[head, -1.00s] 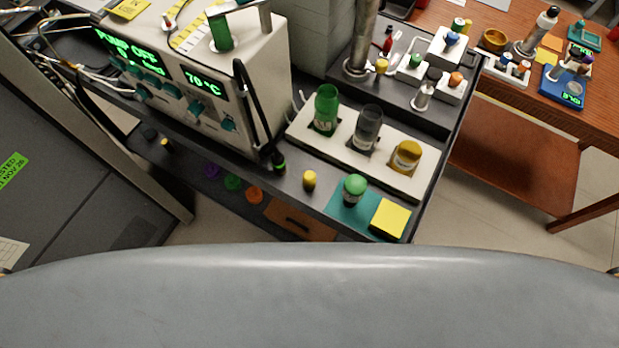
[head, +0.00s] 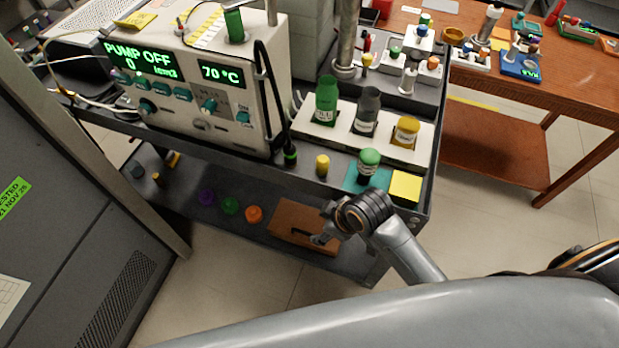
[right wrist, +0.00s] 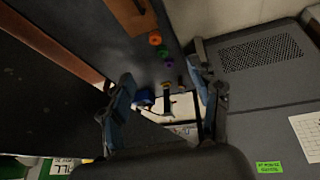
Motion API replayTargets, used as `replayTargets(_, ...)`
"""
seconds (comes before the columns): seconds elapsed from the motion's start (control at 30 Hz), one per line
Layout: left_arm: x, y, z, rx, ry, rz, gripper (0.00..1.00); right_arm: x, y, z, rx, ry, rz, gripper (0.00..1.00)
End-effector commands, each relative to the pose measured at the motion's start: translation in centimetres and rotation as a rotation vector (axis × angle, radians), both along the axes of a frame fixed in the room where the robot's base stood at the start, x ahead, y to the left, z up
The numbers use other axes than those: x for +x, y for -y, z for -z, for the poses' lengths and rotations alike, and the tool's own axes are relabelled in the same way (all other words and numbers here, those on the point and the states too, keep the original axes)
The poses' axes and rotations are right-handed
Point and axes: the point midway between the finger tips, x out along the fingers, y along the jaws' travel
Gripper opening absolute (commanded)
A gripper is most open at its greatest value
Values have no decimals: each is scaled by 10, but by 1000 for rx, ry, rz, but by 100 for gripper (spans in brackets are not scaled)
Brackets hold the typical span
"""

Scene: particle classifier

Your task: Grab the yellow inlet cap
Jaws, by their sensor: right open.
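A small yellow cylinder (head: 322,165), which looks like the yellow inlet cap, stands upright on the cart's front edge in the head view. It stands between the black wand with a green tip (head: 290,157) and a green-capped jar (head: 368,164). My right gripper (head: 322,224) is open and empty, in front of the cart and lower in the picture than the cap, apart from it. In the right wrist view its open fingers (right wrist: 163,70) frame the lower shelf; I cannot make out the cap there. My left gripper is not in view.
A white rack (head: 385,148) with green, grey and yellow-lidded bottles stands behind the cap. The pump unit (head: 190,100) is to its left, a yellow note pad (head: 405,185) to its right. Purple, green and orange caps (head: 230,205) lie on the lower shelf. Floor in front is clear.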

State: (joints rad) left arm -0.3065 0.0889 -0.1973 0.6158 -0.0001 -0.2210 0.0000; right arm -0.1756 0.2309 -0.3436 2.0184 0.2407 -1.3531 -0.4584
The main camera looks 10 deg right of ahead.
Motion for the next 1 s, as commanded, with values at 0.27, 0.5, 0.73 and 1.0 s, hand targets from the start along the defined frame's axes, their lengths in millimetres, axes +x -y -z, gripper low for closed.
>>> replayTargets(0.27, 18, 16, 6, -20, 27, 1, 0, 35, -51, -93, -158, 216, -745, 62)
replayTargets(0.5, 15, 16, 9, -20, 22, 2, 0, 48, -53, -144, -420, 329, -1475, 62)
replayTargets(0.73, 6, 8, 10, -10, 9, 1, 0, 80, -14, -177, -625, 300, -2006, 62)
replayTargets(1.0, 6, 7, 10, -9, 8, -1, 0, 103, 26, -209, -701, 242, -2329, 62)
